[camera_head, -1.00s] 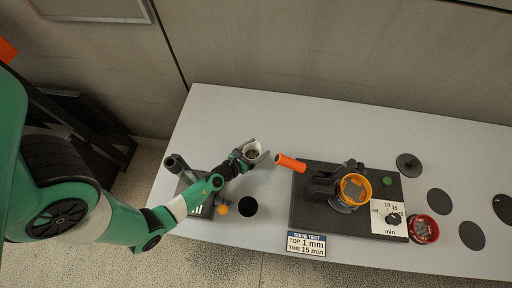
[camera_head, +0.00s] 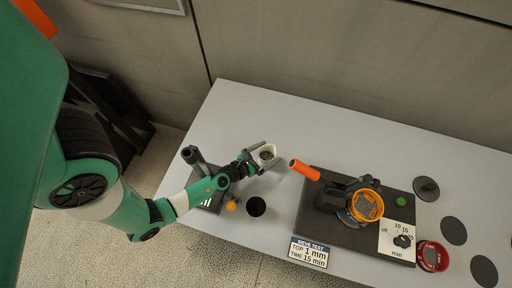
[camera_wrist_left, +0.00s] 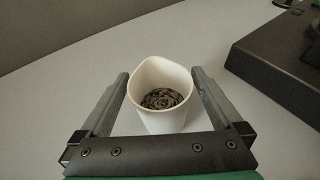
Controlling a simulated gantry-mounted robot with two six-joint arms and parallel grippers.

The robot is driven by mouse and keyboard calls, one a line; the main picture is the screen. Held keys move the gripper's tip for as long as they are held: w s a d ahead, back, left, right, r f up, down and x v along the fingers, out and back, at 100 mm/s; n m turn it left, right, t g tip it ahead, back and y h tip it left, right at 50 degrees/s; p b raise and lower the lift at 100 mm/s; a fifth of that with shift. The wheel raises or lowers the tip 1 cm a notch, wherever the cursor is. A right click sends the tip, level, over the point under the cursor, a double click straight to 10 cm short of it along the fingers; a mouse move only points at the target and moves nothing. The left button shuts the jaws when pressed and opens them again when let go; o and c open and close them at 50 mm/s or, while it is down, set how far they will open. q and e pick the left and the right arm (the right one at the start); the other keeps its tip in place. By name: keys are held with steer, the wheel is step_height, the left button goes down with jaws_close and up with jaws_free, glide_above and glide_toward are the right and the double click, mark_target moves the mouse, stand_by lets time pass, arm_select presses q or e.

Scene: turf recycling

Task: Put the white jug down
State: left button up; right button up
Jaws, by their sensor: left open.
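The white jug (camera_wrist_left: 160,110) is upright, with dark, coarse material inside. In the head view the jug (camera_head: 267,153) is on the pale table (camera_head: 300,130), left of an orange handle (camera_head: 305,170). My left gripper (camera_head: 266,157) is around it. In the left wrist view my left gripper (camera_wrist_left: 160,88) is open, one finger on each side of the jug, with gaps at both sides. The jug's base is partly hidden by the gripper body. My right gripper is not in view.
A dark sieve machine (camera_head: 340,215) with an orange-rimmed sieve (camera_head: 366,205) stands to the right. A red-rimmed dish (camera_head: 432,256) and dark discs (camera_head: 453,231) lie farther right. The table behind the jug is clear.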

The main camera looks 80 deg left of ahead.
arm_select(q)
steer(key=v, duration=0.9)
steer(key=shift+s, duration=0.2)
steer(key=w+a+r+n+t+y, duration=0.35)
steer(key=w+r+n, duration=0.25)
steer(key=w+r, duration=0.5)
steer(key=w+a+r+n+t+y, duration=0.15)
steer(key=w+r+n, duration=0.25)
steer(key=r+n, duration=0.8)
steer(key=w+r+n+t+y, duration=0.2)
steer(key=w+r+n, duration=0.3)
steer(key=r, duration=1.2)
steer(key=d+r+n+t+h, duration=0.2)
steer(key=d+r+n, duration=0.25)
steer(key=r, duration=0.35)
steer(key=d+r+n+t+h, duration=0.1)
steer(key=d+r+n+t, duration=0.1)
steer(key=d+r+n, duration=0.45)
steer(key=s+d+r+m+t+h, duration=0.4)
steer(key=d+r+h, duration=0.5)
steer(key=r+h, duration=0.3)
steer(key=shift+r, duration=0.65)
